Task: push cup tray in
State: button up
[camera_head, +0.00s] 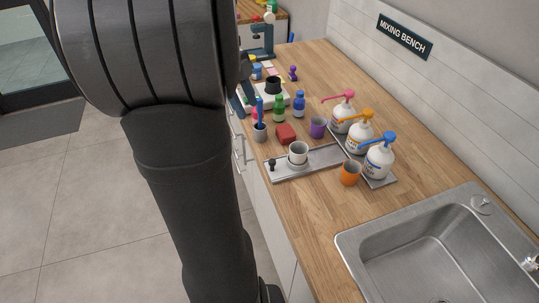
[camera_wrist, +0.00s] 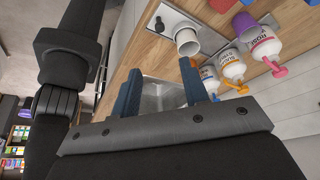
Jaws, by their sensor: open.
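The metal cup tray (camera_head: 320,160) lies on the wooden counter, with a black knob (camera_head: 272,165) at its left end near the counter's front edge. A white cup (camera_head: 298,153) stands upright on it. In the wrist view, the tray (camera_wrist: 168,14), knob (camera_wrist: 158,24) and white cup (camera_wrist: 187,42) show at the top. My gripper (camera_wrist: 160,68) is open, with two blue fingers apart and nothing between them. It is apart from the knob.
Pump bottles (camera_head: 360,138) stand on another tray behind the cup tray. An orange cup (camera_head: 350,173) is at its right, with the sink (camera_head: 430,250) beyond.

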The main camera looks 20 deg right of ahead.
aim_at(272, 160)
jog(key=x, duration=1.7)
jog(key=shift+f, duration=0.15)
grip_shut()
